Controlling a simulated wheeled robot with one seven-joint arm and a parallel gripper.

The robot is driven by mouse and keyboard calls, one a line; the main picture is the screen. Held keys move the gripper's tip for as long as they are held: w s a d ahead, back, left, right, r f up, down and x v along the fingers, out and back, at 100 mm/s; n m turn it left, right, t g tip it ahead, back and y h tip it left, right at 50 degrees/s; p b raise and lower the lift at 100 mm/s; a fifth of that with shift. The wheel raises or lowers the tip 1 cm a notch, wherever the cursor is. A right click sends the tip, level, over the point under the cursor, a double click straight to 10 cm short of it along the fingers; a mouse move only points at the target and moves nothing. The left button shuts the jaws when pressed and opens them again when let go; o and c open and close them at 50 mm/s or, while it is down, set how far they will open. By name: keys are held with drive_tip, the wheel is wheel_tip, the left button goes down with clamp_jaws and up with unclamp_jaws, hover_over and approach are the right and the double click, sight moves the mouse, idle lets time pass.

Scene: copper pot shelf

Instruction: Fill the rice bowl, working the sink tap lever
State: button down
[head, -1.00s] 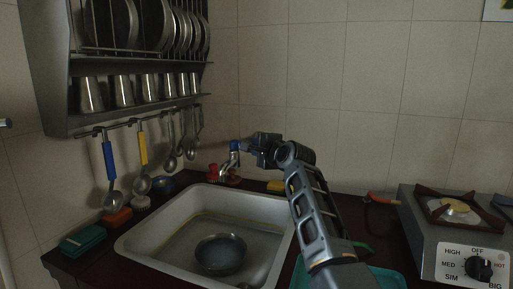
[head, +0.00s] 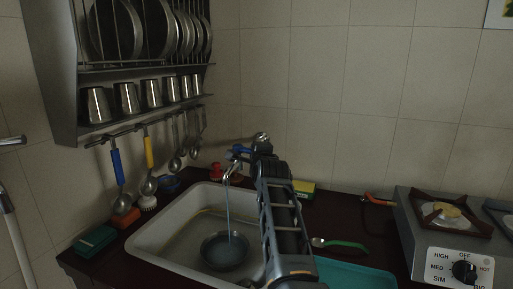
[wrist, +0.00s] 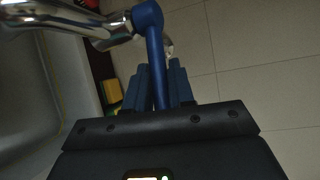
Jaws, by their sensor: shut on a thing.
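The rice bowl (head: 224,250), a dark metal bowl, sits upright on the floor of the sink (head: 150,240). A thin stream of water (head: 228,215) falls from the tap spout (head: 231,172) into the bowl. The blue tap lever (head: 238,150) is at the top of the tap. In the wrist view the blue lever (wrist: 155,60) runs down between the two dark fingers of my gripper (wrist: 158,88), which is shut on it. In the head view my arm hides the fingers and part of the sink's right side. The water level in the bowl is hard to tell.
A yellow-green sponge (head: 303,187) lies behind the sink's right corner. A green-handled spoon (head: 340,243) and teal tray (head: 350,276) are on the right, near the stove (head: 455,240). Utensils hang from the rack (head: 135,128) on the left. A green box (head: 95,240) is at front left.

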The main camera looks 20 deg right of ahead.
drive_tip(key=shift+s+a+m+h, duration=0.15)
drive_tip(key=shift+a+m+h, duration=0.1)
drive_tip(key=shift+m+h, duration=0.2)
drive_tip(key=c, duration=1.1)
unclamp_jaws()
drive_tip(key=shift+b+v, duration=0.75)
drive_tip(key=shift+v, duration=3.2)
drive_tip(key=shift+r, duration=0.1)
